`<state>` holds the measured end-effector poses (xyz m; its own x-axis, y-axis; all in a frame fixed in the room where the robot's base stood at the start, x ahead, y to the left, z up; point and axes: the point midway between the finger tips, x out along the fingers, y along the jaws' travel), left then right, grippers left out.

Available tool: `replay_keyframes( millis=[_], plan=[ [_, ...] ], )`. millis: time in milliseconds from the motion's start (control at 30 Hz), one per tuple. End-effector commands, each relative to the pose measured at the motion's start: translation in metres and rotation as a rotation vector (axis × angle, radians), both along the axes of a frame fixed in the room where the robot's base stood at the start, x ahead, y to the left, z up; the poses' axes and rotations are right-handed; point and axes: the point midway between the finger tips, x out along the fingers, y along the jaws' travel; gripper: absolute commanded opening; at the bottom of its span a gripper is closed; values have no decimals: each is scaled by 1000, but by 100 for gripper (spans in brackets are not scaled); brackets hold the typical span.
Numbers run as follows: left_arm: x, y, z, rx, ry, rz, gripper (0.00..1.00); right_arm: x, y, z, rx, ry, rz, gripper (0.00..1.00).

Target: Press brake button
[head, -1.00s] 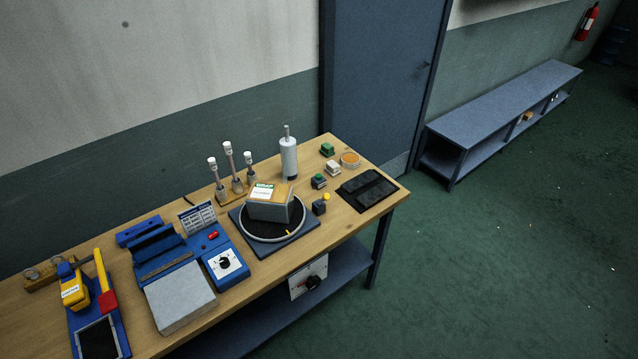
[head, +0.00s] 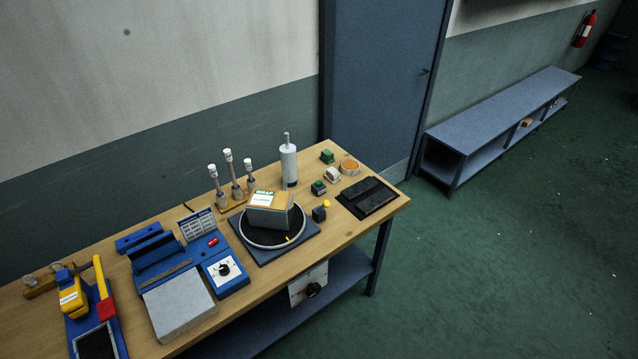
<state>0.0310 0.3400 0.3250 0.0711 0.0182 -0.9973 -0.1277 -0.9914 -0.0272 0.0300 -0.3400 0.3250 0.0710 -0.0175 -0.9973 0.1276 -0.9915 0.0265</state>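No button in the head view is readably marked as the brake. A small dark box with a yellow button (head: 326,204) stands at the right edge of a turntable (head: 258,257). The round turntable has a dark top and pale rim, and carries a grey box (head: 267,218) with a tan top and a green-and-white label. A red button (head: 213,241) sits on a blue sealer-like machine (head: 225,277), above a black dial on a white plate. A small block with a green top (head: 319,187) is behind the yellow button. Neither of my grippers is in view.
The wooden workbench (head: 345,226) also holds a black pad (head: 367,196), a grey cylinder (head: 289,164), white-capped posts (head: 230,170) and a yellow tape tool (head: 72,296). A dial panel (head: 309,286) hangs under the front edge. Open green floor (head: 490,270) lies at right.

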Motion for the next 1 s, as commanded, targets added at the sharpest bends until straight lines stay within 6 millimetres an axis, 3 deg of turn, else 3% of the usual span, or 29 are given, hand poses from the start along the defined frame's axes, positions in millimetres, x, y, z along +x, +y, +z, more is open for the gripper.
replay_keyframes(
  millis=[500, 1000],
  plan=[
    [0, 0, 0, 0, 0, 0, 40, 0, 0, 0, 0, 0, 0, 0],
    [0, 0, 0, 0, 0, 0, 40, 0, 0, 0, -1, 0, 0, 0]
  ],
)
